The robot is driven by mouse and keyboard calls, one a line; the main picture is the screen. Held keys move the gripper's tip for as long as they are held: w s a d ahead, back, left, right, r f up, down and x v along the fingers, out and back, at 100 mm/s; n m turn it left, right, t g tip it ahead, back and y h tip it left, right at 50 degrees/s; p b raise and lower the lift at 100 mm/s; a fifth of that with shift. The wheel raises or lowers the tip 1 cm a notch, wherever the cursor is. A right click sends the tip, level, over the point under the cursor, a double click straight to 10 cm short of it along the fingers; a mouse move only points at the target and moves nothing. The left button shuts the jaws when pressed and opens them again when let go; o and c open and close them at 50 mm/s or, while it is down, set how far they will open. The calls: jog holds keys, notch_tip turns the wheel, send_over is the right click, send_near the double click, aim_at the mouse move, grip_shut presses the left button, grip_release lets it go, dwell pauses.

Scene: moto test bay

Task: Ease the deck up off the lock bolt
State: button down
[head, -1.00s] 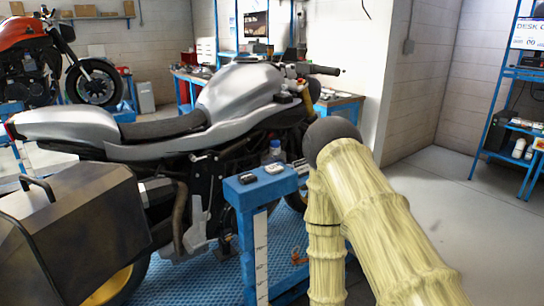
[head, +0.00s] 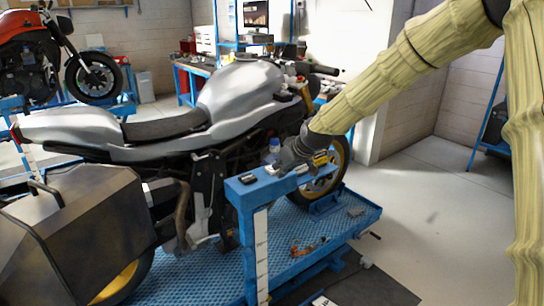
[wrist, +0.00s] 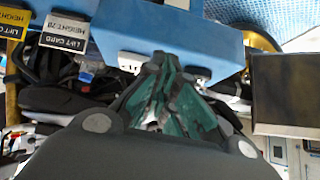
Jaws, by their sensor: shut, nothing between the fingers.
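The deck (head: 345,225) is the blue ribbed lift platform under the silver motorcycle (head: 240,95). A blue post (head: 250,215) with a white height scale stands at its near side. I cannot pick out the lock bolt in either view. My gripper (head: 279,172) is shut and empty, pointing down at the post's top by a small pale box that it partly covers. In the wrist view the closed fingertips (wrist: 160,58) are at the edge of the blue top (wrist: 150,25), in front of a white slotted piece (wrist: 132,60). Contact cannot be told.
A small dark box (head: 248,179) lies on the post's top. Lift cards (wrist: 65,32) show at upper left in the wrist view. A black pannier (head: 75,225) fills the left foreground. An orange-brown item (head: 303,246) lies on the deck. The floor (head: 440,200) at right is clear.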

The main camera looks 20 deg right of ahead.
notch_tip(320, 180, up, 10)
jog(key=w+d, duration=0.1)
jog(key=w, duration=0.1)
jog(key=shift+d+n+t, duration=0.3)
jog(key=shift+d+t, duration=0.1)
jog(key=shift+p, duration=0.3)
jog(key=p, duration=0.3)
send_over(272, 169)
notch_tip(272, 169, down, 7)
jog(key=shift+s+r, duration=0.15)
jog(key=shift+r, duration=0.05)
notch_tip(272, 169, down, 3)
jog(key=shift+a+r+p, duration=0.1)
jog(key=shift+r+p, duration=0.05)
jog(key=shift+p, duration=0.65)
jog(key=shift+w+f+p, duration=0.2)
jog(key=shift+f+p, duration=0.1)
jog(key=shift+f, duration=0.6)
